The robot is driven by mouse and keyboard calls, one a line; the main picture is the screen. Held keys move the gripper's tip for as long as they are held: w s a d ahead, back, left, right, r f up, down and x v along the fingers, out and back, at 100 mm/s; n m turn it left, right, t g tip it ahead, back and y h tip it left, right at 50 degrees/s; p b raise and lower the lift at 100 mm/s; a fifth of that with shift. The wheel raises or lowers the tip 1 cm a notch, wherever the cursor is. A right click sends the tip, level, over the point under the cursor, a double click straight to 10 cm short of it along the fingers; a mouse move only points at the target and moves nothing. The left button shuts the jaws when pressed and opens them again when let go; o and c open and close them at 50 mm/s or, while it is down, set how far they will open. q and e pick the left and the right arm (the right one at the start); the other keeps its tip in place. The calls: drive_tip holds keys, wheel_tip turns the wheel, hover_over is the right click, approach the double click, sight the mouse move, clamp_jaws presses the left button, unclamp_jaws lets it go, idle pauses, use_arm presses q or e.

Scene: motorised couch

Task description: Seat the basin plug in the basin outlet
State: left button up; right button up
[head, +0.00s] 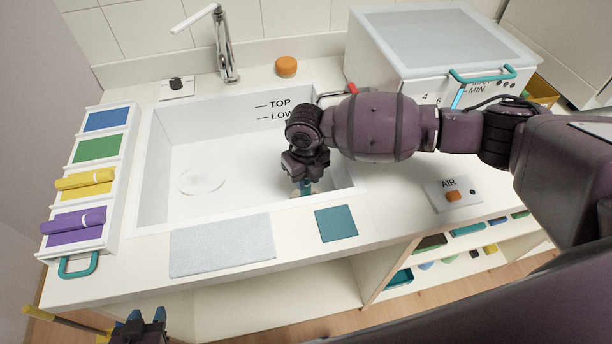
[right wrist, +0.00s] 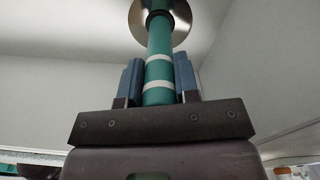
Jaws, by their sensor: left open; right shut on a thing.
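My right gripper (head: 306,183) is low inside the white basin (head: 158,200), near its front right corner. In the right wrist view its blue fingers (right wrist: 159,82) are shut on the upright teal handle of the basin plug (right wrist: 160,70), which has white bands. My left gripper (head: 146,316) is open and empty below the counter's front edge.
A faint round outline (head: 202,181) shows on the basin floor. The faucet (head: 224,50) and an orange knob (head: 286,66) stand behind the basin. A coloured cloth rack (head: 100,150) is left; a lidded white box (head: 440,50) and AIR switch (head: 453,195) are right.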

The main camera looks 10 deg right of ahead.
drive_tip(key=shift+f, duration=0.1)
drive_tip(key=o, duration=0.9)
drive_tip(key=shift+o, duration=0.2)
wheel_tip(320, 180, up, 12)
drive_tip(key=shift+r+p, duration=0.15)
drive_tip(key=shift+p, duration=0.3)
drive_tip(key=shift+s, duration=0.1)
